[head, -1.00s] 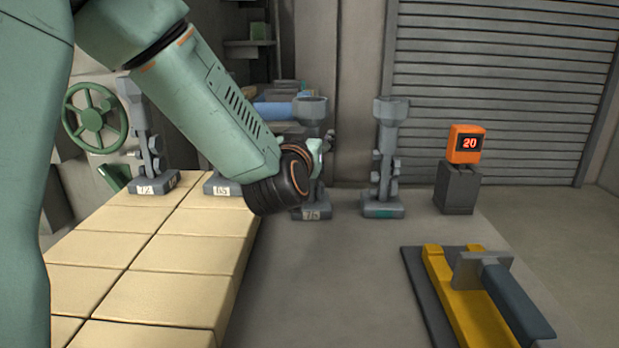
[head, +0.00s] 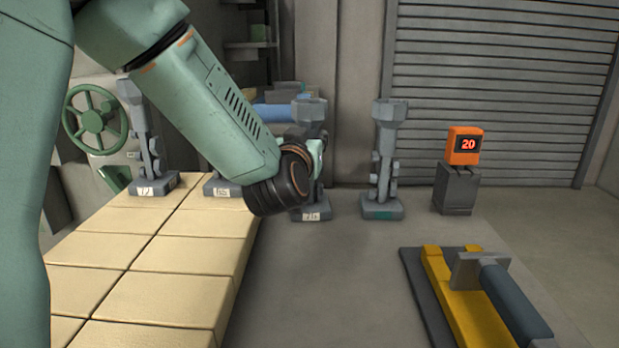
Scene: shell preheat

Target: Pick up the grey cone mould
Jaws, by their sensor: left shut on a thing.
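My left gripper (head: 318,152) is mostly hidden behind its own dark wrist, and only a little of it shows beside a grey stand (head: 309,112) with a cup-like top. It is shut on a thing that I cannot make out. I cannot pick out the grey cone mould for certain; the wrist covers the space around the fingers. I cannot tell whether the gripper's hold is on this stand or on something at it. My right gripper is not in view.
A similar stand (head: 384,150) with a teal label is to the right, beside an orange display (head: 465,145) reading 20. More stands (head: 150,150) are at left, behind pale blocks (head: 165,295). A yellow fixture (head: 450,295) lies front right. The grey table's middle is clear.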

